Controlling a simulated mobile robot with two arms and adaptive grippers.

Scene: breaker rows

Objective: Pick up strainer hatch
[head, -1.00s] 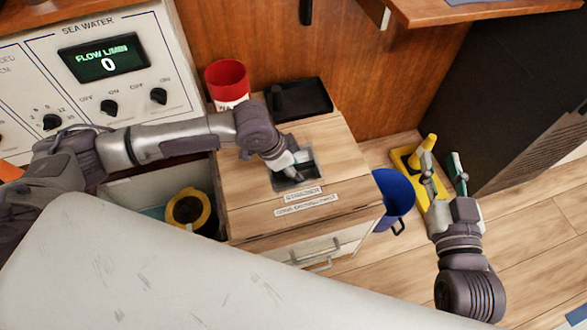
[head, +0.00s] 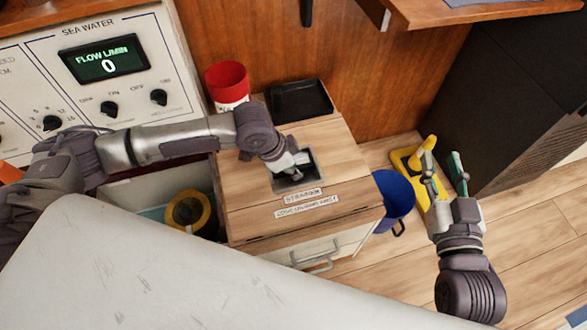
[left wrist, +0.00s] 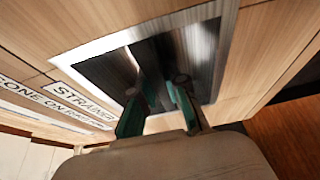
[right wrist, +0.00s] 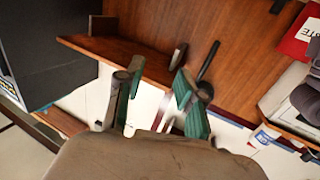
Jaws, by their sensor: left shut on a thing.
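The strainer hatch (head: 244,190) is a wooden panel in the cabinet top, with a metal-rimmed recess and white labels at its front edge. In the head view it lies level with the top around it. My left gripper (head: 293,172) reaches down into the recess. In the left wrist view its fingers (left wrist: 160,95) are inside the dark recess, shut on a grip bar of the hatch, mostly hidden by the fingers. My right gripper (head: 444,168) is open and empty, held over the floor at the right; its open fingers also show in the right wrist view (right wrist: 152,90).
A red container (head: 227,82) and a black tray (head: 302,100) stand behind the hatch. A blue bucket (head: 394,195) is right of the cabinet, near a yellow object (head: 405,160) on the floor. A yellow-rimmed item (head: 190,210) sits left. A shelf (head: 460,12) overhangs the upper right.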

